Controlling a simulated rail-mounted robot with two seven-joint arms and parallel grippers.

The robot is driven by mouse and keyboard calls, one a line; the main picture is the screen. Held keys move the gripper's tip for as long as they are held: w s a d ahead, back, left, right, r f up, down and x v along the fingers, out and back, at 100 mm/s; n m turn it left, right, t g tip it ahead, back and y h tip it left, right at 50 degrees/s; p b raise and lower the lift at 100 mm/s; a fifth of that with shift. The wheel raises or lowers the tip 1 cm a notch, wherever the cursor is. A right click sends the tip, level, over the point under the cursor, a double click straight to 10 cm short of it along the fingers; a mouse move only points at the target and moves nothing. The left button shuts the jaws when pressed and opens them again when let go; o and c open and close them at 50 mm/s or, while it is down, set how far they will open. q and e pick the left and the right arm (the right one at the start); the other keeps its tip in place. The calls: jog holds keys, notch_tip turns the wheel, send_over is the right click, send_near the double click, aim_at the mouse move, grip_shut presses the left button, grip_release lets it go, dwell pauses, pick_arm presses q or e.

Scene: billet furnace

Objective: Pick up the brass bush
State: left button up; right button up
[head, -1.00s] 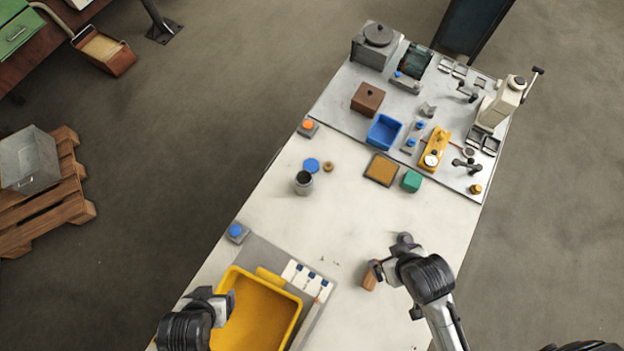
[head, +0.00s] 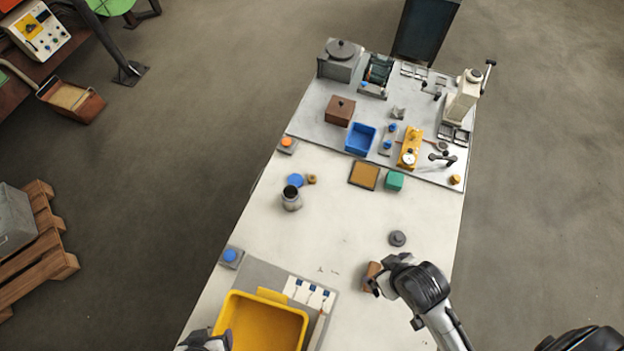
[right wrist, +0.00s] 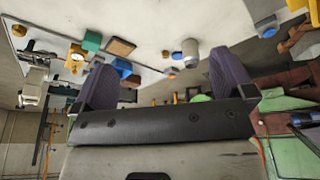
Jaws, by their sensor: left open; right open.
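A small brass ring, which looks like the brass bush (head: 312,179), lies on the white table beside a blue disc (head: 295,181) and a grey can (head: 291,200). My left gripper (head: 207,341) is at the bottom edge of the head view, by the yellow bin, partly cut off and far from the bush. My right gripper (head: 379,284) is beside a brown cylinder (head: 373,272) on the near right of the table, also well away from the bush. In the right wrist view its two dark fingers (right wrist: 165,80) stand wide apart with nothing seen between them.
The yellow bin (head: 262,325) stands at the near left. A grey knob-like part (head: 398,238) lies beyond my right gripper. A brown tray (head: 364,174), a green block (head: 394,181) and a blue bin (head: 360,139) are farther back. The middle of the table is clear.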

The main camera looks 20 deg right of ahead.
jog(key=shift+a, duration=0.15)
jog(key=shift+c, duration=1.2)
jog(key=c, duration=0.7)
